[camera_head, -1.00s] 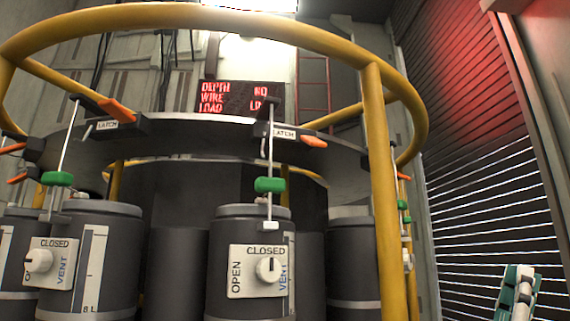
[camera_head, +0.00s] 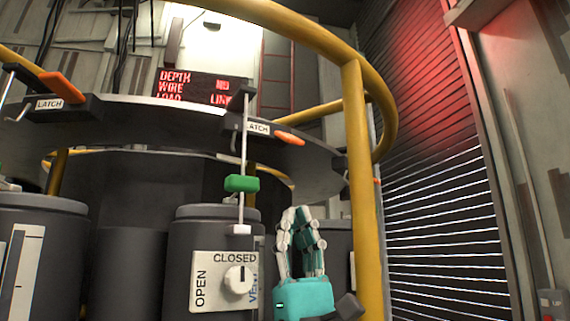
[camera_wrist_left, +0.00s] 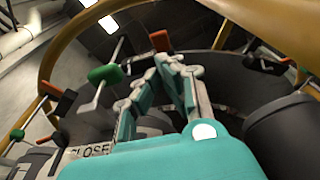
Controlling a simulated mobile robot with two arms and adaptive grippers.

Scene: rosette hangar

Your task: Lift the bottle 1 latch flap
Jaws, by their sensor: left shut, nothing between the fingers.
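A dark grey bottle (camera_head: 190,290) with a white OPEN/CLOSED vent plate (camera_head: 222,281) stands in the middle of the head view; no bottle number is readable. Above it, a dark latch block with a LATCH label (camera_head: 258,128) carries an orange flap (camera_head: 290,138), which lies slanted along the ring. A thin rod with a green block (camera_head: 241,183) runs from the latch down to the bottle. My teal left gripper (camera_head: 302,213) is shut and empty, fingers up, right of the rod and below the flap in the picture. Its fingertips (camera_wrist_left: 170,62) also show in the left wrist view. My right gripper is not in view.
A yellow rail (camera_head: 360,170) curves around the rosette, with an upright post right of my gripper. Another latch with an orange flap (camera_head: 62,87) is at left. A red-lit sign (camera_head: 192,88) hangs behind. A slatted shutter (camera_head: 425,150) is at right.

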